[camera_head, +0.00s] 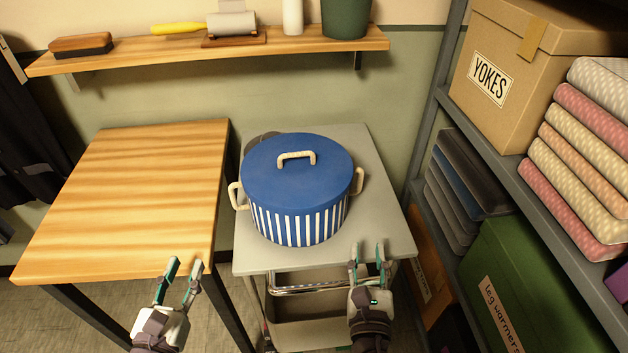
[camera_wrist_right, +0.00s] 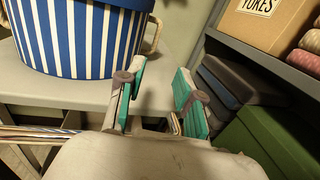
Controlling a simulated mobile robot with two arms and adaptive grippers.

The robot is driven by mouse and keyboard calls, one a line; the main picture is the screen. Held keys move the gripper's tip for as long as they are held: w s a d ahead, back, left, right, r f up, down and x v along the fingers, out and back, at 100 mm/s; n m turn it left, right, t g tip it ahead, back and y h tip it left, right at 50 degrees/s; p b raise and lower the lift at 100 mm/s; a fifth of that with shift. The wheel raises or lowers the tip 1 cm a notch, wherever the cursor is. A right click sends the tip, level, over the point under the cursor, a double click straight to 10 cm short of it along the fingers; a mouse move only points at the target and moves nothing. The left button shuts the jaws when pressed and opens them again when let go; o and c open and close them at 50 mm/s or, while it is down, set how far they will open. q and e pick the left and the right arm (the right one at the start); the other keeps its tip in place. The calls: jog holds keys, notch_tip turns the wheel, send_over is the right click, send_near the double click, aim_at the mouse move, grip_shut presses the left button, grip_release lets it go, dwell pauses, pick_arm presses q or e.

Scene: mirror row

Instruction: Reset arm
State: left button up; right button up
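My left gripper (camera_head: 183,277) is open and empty, near the front edge of the wooden table. My right gripper (camera_head: 367,254) is open and empty at the front edge of the grey cart, to the right of and in front of the pot; in the right wrist view its fingers (camera_wrist_right: 157,98) stand apart with nothing between them. A blue lidded pot (camera_head: 300,215) with white stripes and cream handles stands upright on the cart. The pot also shows in the right wrist view (camera_wrist_right: 80,38), apart from or just behind the left finger; contact cannot be told.
The wooden table (camera_head: 140,190) is bare. The grey cart top (camera_head: 385,225) has a dark round thing (camera_head: 262,142) partly hidden behind the pot. A wall shelf (camera_head: 130,60) holds several items. On the right, a shelf unit holds a YOKES box (camera_head: 520,60), folded textiles (camera_head: 585,150) and a green box (camera_head: 530,280).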

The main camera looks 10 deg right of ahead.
jog(key=shift+s+a+b, duration=0.25)
jog(key=shift+s+b, duration=0.05)
jog(key=shift+s, duration=0.9)
jog(key=shift+r, duration=0.1)
jog(key=s+d+r+p, duration=0.3)
jog(key=r+p, duration=0.1)
jog(key=r, duration=0.1)
jog(key=shift+s+d+p, duration=0.2)
jog(key=shift+d+p, duration=0.2)
dwell(0.5)
jog(key=shift+f, duration=0.1)
